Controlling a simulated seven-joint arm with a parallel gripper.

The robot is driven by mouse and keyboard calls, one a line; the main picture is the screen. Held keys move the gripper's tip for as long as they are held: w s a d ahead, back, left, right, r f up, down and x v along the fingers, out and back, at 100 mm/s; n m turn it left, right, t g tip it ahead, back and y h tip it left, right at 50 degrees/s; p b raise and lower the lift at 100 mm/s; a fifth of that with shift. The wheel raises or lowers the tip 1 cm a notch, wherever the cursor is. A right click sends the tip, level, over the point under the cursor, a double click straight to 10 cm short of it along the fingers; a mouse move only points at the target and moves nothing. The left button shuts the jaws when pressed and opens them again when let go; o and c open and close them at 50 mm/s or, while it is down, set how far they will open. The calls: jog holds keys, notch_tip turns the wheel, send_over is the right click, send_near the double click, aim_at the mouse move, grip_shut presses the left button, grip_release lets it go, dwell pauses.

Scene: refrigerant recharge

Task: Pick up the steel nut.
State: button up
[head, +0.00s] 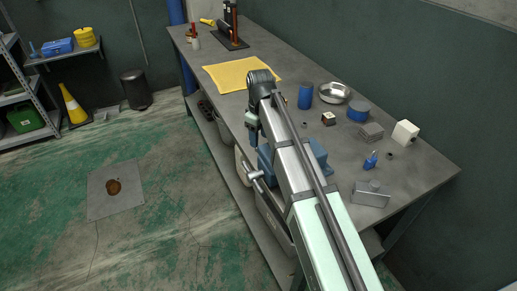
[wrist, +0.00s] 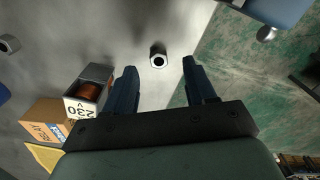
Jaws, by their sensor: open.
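The steel nut (wrist: 158,58) is a small grey metal piece with a round hole. My gripper (wrist: 160,70) is open, with one dark finger to each side of the nut in the picture and nothing held. In the head view my gripper (head: 253,137) hangs down near the table's front edge. I cannot make out the nut there; my arm covers part of that area.
A box marked 230 V (wrist: 88,90) with a copper coil stands left of my fingers. A grey ring (wrist: 10,44) lies farther left. A yellow cloth (head: 240,74), a blue cylinder (head: 305,96) and a steel bowl (head: 334,92) are on the table. Floor shows past its front edge.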

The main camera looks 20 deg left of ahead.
jog(key=shift+w+f, duration=0.15)
jog(key=shift+f, duration=2.1)
jog(key=shift+c, duration=0.3)
grip_shut()
